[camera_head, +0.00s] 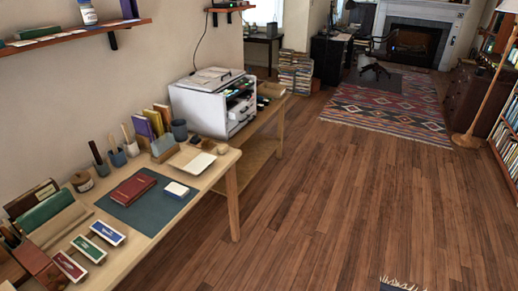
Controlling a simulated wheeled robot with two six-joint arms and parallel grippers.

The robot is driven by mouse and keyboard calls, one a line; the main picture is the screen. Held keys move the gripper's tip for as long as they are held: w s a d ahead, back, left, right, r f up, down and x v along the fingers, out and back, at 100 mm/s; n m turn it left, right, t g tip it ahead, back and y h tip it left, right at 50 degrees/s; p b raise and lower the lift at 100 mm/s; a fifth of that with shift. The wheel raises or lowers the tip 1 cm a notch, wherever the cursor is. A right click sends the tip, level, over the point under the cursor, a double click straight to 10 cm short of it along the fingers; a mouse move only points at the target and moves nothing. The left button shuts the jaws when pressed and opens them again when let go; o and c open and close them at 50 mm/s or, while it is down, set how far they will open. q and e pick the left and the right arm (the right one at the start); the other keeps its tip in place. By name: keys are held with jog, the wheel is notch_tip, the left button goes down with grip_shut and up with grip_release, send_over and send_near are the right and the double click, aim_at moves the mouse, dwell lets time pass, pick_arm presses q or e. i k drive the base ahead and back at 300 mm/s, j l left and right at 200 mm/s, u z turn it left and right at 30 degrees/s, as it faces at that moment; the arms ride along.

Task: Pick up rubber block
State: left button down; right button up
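A small white block with a bluish lower edge (176,189), which looks like the rubber block, lies at the right end of a dark green mat (150,213) on the wooden desk. It is right of a dark red book (133,190) and apart from it. Nothing covers the block. Neither of my grippers shows in the head view.
The desk (217,169) also holds a cream tray (191,161), cups (117,157), upright books and labelled boxes (108,233). A white printer-like unit (213,102) stands beyond on a lower table. The wooden floor right of the desk (330,200) is clear.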

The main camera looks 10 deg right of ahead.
aim_at(222, 148)
jog(key=i+u, duration=0.2)
jog(key=i, duration=0.25)
jog(key=i+l+u, duration=0.25)
jog(key=i, duration=0.2)
jog(key=i+l+u, duration=0.2)
jog(key=i, duration=0.2)
